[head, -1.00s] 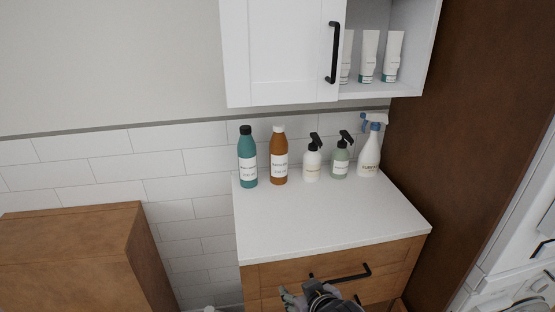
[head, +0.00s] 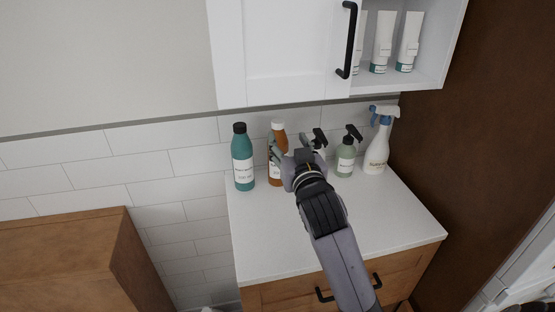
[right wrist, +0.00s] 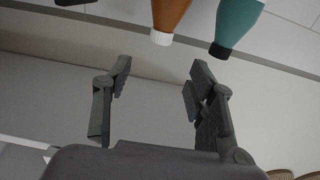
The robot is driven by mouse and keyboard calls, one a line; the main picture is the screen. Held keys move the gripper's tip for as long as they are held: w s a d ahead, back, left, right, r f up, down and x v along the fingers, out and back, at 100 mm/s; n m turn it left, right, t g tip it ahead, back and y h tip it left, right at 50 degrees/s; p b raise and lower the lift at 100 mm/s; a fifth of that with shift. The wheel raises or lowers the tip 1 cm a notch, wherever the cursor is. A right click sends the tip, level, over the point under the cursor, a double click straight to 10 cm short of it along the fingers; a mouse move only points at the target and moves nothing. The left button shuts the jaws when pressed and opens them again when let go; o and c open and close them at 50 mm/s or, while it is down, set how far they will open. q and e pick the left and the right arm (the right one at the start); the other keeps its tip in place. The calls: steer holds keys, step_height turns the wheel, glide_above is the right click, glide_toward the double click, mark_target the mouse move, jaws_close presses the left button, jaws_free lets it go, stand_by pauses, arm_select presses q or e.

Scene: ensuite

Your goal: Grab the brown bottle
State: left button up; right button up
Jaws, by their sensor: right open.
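The brown bottle (head: 278,136) stands upright on the white countertop, with a white cap and a white label. My right gripper (head: 290,152) is open and empty, just in front of the brown bottle in the head view and hiding part of its right side. In the right wrist view, the brown bottle (right wrist: 171,14) appears upside down, cap downward. There it lies beyond the two spread fingertips of the right gripper (right wrist: 158,75), roughly between them in picture direction and apart from them. My left gripper is not in view.
A teal bottle (head: 243,158) stands close on the left of the brown one. On the right stand a white pump bottle, mostly hidden by my gripper, a green pump bottle (head: 346,158) and a spray bottle (head: 377,150). A white wall cabinet (head: 278,50) hangs above.

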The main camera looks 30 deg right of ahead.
mark_target(279, 125)
steer(key=x, duration=0.3)
steer(key=p+x, duration=0.1)
steer(key=x, duration=0.3)
steer(key=p+x, duration=0.1)
steer(key=x, duration=0.3)
steer(key=shift+f, duration=0.3)
steer(key=shift+w+d+f, duration=0.1)
steer(key=shift+w, duration=0.35)
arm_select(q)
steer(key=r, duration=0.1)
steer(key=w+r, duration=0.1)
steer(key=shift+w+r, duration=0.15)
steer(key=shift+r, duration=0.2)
arm_select(e)
steer(key=shift+c, duration=0.3)
jaws_close()
